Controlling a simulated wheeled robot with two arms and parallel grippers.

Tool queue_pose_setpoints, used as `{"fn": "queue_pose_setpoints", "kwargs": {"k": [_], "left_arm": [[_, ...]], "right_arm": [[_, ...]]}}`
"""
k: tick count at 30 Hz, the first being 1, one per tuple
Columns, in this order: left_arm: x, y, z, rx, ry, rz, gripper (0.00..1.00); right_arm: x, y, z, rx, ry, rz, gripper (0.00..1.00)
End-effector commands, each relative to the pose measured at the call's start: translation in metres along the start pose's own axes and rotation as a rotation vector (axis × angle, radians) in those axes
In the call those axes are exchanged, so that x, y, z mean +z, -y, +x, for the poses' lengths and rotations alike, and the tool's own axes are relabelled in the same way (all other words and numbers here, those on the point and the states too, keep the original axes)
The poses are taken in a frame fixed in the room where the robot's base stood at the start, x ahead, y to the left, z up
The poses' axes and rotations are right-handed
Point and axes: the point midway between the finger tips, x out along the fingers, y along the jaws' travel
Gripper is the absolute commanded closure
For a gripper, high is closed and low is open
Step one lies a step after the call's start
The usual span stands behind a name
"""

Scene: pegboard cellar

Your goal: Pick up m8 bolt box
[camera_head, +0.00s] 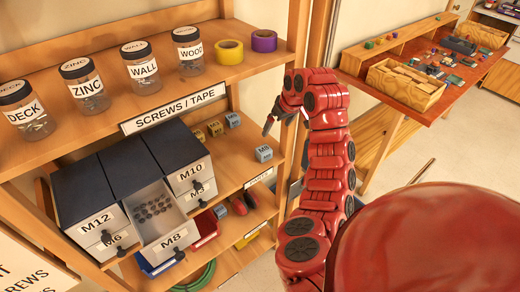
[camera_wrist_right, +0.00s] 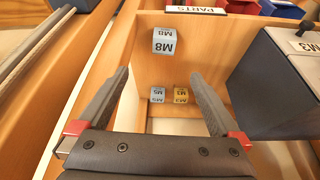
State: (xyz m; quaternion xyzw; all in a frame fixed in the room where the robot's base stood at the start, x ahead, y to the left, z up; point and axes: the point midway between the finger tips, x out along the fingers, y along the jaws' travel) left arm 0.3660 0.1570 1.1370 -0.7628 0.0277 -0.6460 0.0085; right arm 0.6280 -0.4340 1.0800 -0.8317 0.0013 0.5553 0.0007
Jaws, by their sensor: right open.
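The M8 bolt box is a small grey-blue cube marked M8 (camera_head: 264,153), near the front right of the middle shelf (camera_head: 228,174). In the right wrist view the box (camera_wrist_right: 164,41) lies beyond my fingertips, roughly centred between them and apart from them. My right gripper (camera_head: 270,124) is above the shelf's right end, near the upright; in the wrist view it (camera_wrist_right: 158,74) is open and empty. A drawer marked M8 (camera_head: 166,232) is pulled out, with small dark pieces inside. My left gripper is not in view.
Smaller cubes, a blue M5 (camera_wrist_right: 158,95) and a yellow M3 (camera_wrist_right: 181,96), stand near the M8 box. The drawer cabinet (camera_head: 85,190) fills the shelf's left. Jars and tape rolls (camera_head: 230,52) line the shelf above. A workbench (camera_head: 420,82) is at the right.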

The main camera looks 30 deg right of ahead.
Motion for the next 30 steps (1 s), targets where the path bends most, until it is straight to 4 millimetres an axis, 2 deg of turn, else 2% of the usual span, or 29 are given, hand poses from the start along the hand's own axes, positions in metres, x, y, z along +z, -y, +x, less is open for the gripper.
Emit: {"fn": "queue_pose_setpoints", "kwargs": {"k": [12,15,21,30], "left_arm": [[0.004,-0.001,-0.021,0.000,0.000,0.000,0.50],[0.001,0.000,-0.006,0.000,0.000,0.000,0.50],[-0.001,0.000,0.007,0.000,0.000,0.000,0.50],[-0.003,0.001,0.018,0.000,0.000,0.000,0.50]], "right_arm": [[0.002,0.000,0.051,-0.003,0.000,0.001,0.00],[0.000,0.003,0.069,-0.006,0.007,-0.001,0.00],[-0.001,0.002,0.107,-0.005,0.004,0.002,0.00],[0.000,0.004,0.126,-0.003,0.003,-0.001,0.00]]}}
